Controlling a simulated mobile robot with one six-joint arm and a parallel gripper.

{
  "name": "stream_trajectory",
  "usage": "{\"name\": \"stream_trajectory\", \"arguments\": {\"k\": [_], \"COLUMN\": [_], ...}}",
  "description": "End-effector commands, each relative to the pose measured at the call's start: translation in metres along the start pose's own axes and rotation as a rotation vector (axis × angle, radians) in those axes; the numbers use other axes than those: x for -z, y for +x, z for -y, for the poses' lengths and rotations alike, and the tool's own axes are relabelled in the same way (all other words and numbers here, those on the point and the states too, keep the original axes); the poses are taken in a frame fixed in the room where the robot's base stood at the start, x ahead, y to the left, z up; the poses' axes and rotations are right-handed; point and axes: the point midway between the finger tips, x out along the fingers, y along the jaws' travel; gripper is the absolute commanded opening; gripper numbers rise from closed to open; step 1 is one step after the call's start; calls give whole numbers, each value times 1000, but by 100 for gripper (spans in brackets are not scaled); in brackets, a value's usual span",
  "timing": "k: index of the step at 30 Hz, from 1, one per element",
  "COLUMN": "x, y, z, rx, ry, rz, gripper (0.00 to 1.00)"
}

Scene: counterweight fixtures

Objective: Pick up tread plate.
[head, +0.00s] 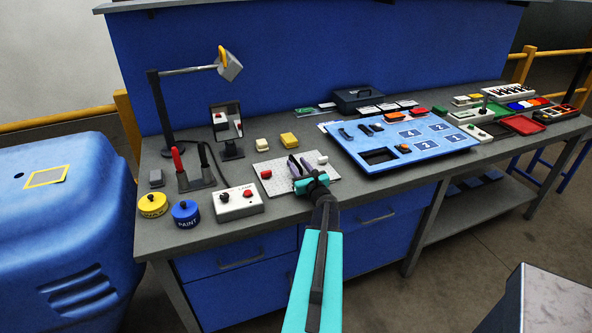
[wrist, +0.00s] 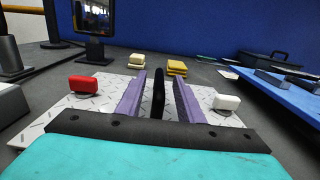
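The tread plate (head: 279,185) is a light grey sheet with a raised tread pattern, lying flat on the bench in the head view. It fills the lower middle of the wrist view (wrist: 72,110). A red block (wrist: 84,84) sits at its left and a white block (wrist: 226,102) at its right. A black upright piece (wrist: 158,95) stands at the middle of the plate, like a handle. My gripper (head: 296,165) is over the plate. Its purple fingers are open on either side of the black piece, with a visible gap each side. The foot of the black piece is hidden.
A blue board (head: 400,165) with cutouts lies right of the plate. A box with buttons (head: 238,203) is to the left. Yellow blocks (head: 289,139) and a mirror on a stand (head: 226,122) are behind. A blue panel (head: 300,60) closes off the back.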

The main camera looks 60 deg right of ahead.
Motion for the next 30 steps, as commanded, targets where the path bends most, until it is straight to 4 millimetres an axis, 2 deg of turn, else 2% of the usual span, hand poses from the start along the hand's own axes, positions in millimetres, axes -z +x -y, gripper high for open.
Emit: {"name": "stream_trajectory", "arguments": {"k": [17,23,30], "x": [0,0,-1], "y": [1,1,1], "z": [-1,-1,-1], "rx": [-1,-1,-2], "ry": [0,0,1], "rz": [0,0,2], "gripper": [34,0,0]}}
